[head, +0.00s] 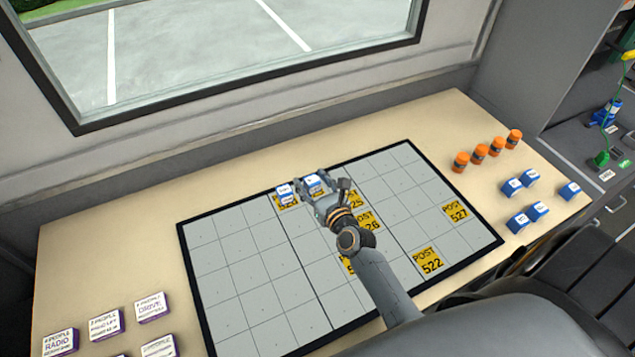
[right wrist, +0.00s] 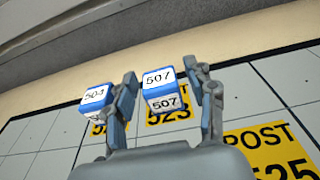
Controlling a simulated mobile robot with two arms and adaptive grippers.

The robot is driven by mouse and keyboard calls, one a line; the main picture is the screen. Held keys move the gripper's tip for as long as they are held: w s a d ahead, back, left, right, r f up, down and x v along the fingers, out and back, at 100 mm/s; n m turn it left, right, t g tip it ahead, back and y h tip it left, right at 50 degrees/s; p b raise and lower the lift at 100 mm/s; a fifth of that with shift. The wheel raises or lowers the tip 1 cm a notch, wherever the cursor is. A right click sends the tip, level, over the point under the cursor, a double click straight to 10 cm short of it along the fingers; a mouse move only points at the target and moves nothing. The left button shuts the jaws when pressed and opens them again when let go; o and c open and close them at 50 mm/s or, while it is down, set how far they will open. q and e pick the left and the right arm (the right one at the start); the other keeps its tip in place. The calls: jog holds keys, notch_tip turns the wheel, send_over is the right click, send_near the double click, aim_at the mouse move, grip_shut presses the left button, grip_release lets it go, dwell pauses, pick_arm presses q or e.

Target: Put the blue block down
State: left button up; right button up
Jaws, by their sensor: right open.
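The blue block marked 507 (right wrist: 160,88) has white labels on its top and front. It appears to rest upright on the far part of the yellow 523 label (right wrist: 168,116) of the grid board (head: 235,262). It also shows in the head view (head: 313,181). My right gripper (right wrist: 167,80) is open, with one finger on each side of this block and a visible gap on the right. A second blue block (right wrist: 96,96), its number hard to read, stands just left of the left finger on another yellow label. My left gripper is not in view.
Several orange cylinders (head: 480,153) and several blue blocks (head: 538,211) stand on the table right of the board. White and purple labelled blocks (head: 105,323) lie at the front left. Several yellow POST labels, including 522 (head: 428,262), mark the board. Its left half is bare.

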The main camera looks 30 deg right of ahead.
jog(key=shift+r+p, duration=0.35)
jog(key=shift+r, duration=0.15)
jog(key=s, duration=0.3)
jog(key=s+r, duration=0.1)
jog(key=s, duration=0.3)
jog(key=s+b, duration=0.1)
jog(key=s, duration=0.2)
jog(key=shift+s+a+r, duration=0.25)
jog(key=shift+s+r, duration=0.25)
jog(key=shift+s, duration=0.45)
